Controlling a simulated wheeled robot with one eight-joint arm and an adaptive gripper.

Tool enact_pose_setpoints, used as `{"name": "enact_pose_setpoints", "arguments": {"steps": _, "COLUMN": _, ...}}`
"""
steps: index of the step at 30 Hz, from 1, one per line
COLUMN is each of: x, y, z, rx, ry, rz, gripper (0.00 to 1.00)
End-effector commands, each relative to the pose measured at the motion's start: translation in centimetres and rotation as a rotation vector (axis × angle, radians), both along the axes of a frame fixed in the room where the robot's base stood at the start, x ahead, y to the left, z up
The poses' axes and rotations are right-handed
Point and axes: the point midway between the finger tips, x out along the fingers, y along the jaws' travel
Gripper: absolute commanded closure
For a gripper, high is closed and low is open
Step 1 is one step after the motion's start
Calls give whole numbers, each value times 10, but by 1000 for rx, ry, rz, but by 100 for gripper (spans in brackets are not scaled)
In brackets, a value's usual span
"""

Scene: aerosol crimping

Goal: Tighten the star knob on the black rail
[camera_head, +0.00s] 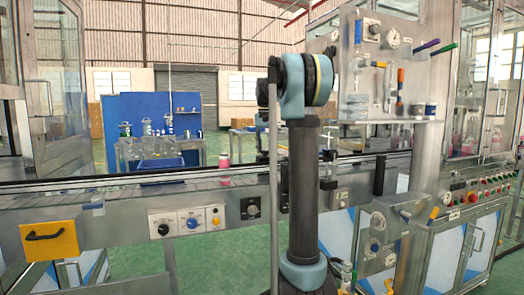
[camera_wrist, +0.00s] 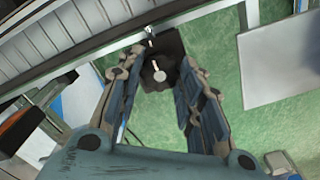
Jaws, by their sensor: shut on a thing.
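In the wrist view, the dark star knob (camera_wrist: 150,80) with a pale round centre and short pale stem lies between the fingers of my gripper (camera_wrist: 160,66). The fingers stand on its left and right sides and close on it. A dark plate (camera_wrist: 172,44) shows just above the knob, beside the conveyor edge. In the head view, a long black rail (camera_head: 90,183) runs along the conveyor. My arm stands in front of the conveyor there, and I cannot make out the knob or my fingertips.
A machine panel (camera_head: 375,65) rises close right of my arm.

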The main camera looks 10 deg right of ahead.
Motion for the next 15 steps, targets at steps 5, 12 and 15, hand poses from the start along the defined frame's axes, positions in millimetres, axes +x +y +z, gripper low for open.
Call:
{"name": "enact_pose_setpoints", "arguments": {"steps": 5, "x": 0, "y": -1, "z": 0, "rx": -1, "ry": 0, "rz": -2, "gripper": 90}}
{"name": "enact_pose_setpoints", "arguments": {"steps": 12, "x": 0, "y": -1, "z": 0, "rx": -1, "ry": 0, "rz": -1, "gripper": 48}}
{"name": "enact_pose_setpoints", "arguments": {"steps": 15, "x": 0, "y": -1, "z": 0, "rx": -1, "ry": 0, "rz": -1, "gripper": 45}}
